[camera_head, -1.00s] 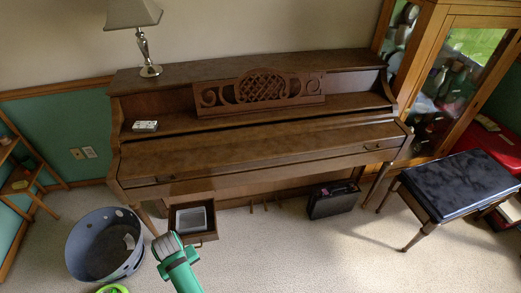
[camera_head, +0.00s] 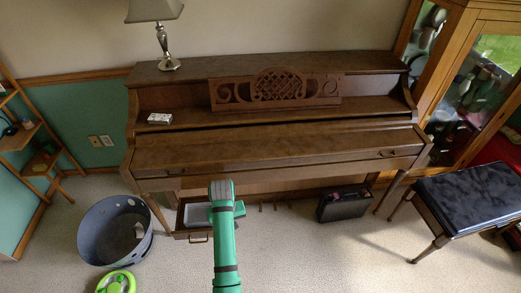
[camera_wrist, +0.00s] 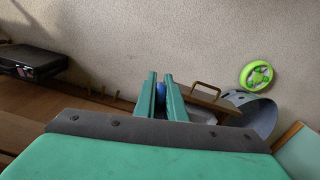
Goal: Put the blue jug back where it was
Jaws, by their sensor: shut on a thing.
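The blue jug (camera_wrist: 161,92) shows only as a small blue patch between the fingers of my gripper (camera_wrist: 160,96) in the wrist view. The two green fingers are shut on it, and they hide most of its shape. In the head view my green arm reaches up in front of the piano's lower left part, and I cannot make out the jug there. An open drawer (camera_head: 181,222) with a grey tray (camera_head: 198,214) in it lies just left of my arm. Its handle (camera_wrist: 207,87) shows right of my fingers in the wrist view.
An upright piano (camera_head: 270,150) stands against the wall. A grey-blue bin (camera_head: 114,232) and a green wheel-like thing (camera_head: 116,282) are on the carpet at left. A wooden shelf (camera_head: 40,160) stands far left, a black case (camera_head: 343,205) and a bench (camera_head: 470,195) at right. Carpet between is clear.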

